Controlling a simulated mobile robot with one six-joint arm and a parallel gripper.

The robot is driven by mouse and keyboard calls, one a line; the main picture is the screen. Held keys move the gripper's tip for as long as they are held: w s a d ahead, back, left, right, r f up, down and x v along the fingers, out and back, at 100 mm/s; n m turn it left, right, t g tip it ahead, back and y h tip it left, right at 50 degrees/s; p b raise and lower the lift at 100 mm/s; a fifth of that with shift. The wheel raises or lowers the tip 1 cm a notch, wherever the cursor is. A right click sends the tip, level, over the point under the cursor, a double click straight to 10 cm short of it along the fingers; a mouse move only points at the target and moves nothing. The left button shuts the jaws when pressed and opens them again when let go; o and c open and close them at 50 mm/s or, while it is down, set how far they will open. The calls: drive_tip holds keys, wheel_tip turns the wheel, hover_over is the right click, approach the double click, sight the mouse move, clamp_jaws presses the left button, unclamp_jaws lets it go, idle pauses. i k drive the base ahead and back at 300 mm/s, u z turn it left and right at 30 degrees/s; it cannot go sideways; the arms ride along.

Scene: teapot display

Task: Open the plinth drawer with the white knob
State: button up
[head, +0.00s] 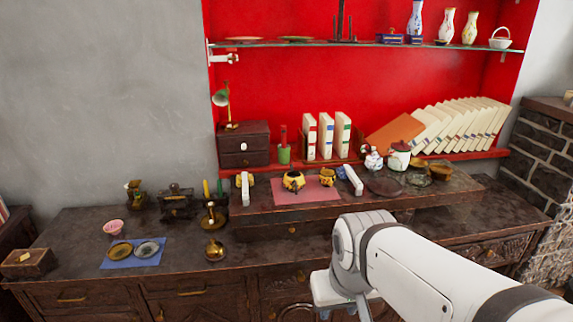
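A long dark wooden plinth (250,213) stands on the sideboard below the red niche. Its front has a low drawer (268,232) with a small brass-coloured knob (292,230), and it looks shut. My white arm covers part of the plinth front to the right, so any knob there is hidden. A small pale knob (243,147) shows on a little dark two-drawer chest (262,136) on the red ledge, and its drawers look shut. My arm comes in from the lower right and bends down at the bottom middle.
Yellow teapots (293,181) on a pink mat (316,194), white bars (245,190) and bowls (440,172) crowd the plinth top. A brass pot (214,251) and a blue mat (116,262) with dishes are left of it. The sideboard top (262,258) before the drawer looks clear.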

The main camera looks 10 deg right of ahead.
sight(232, 144)
drive_tip(key=k, duration=0.95)
drive_tip(key=u, duration=0.65)
drive_tip(key=i, duration=1.7)
drive_tip(key=z, duration=0.6)
drive_tip(key=k, duration=0.6)
drive_tip(key=z, duration=0.2)
drive_tip(key=i, duration=0.6)
drive_tip(key=u, duration=0.1)
